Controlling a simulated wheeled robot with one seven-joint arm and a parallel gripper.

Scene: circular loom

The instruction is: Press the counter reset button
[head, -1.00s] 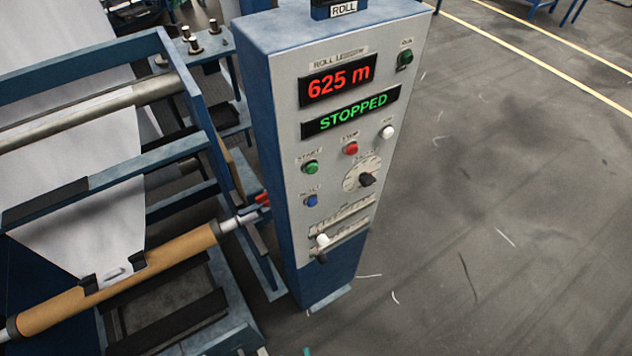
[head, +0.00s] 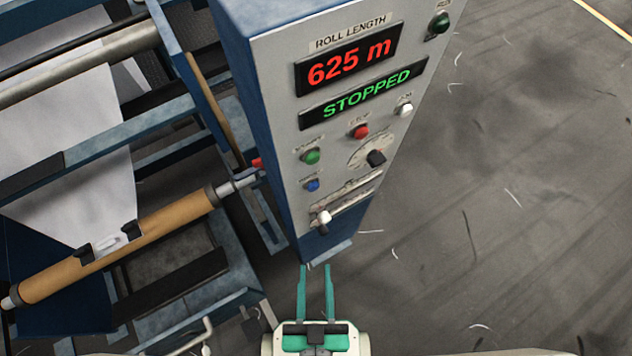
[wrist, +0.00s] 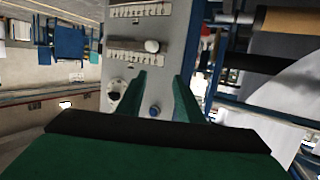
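The control cabinet (head: 270,150) has a sloping grey face with a red "625 m" display (head: 348,64) and a green "STOPPED" display (head: 362,92). A small blue button (head: 312,185) sits low on the left of the face, under a label too small to read. In the wrist view the blue button (wrist: 155,111) shows between my fingers, some way beyond them. My gripper (head: 316,268) has two green fingers held apart with nothing between them. In the head view it is below the panel face, its tips in front of the cabinet foot.
A green button (head: 312,156) is just above the blue one. A red button (head: 360,131), a white button (head: 404,109) and a black dial (head: 376,158) are to the right. A slider knob (head: 324,218) is below.

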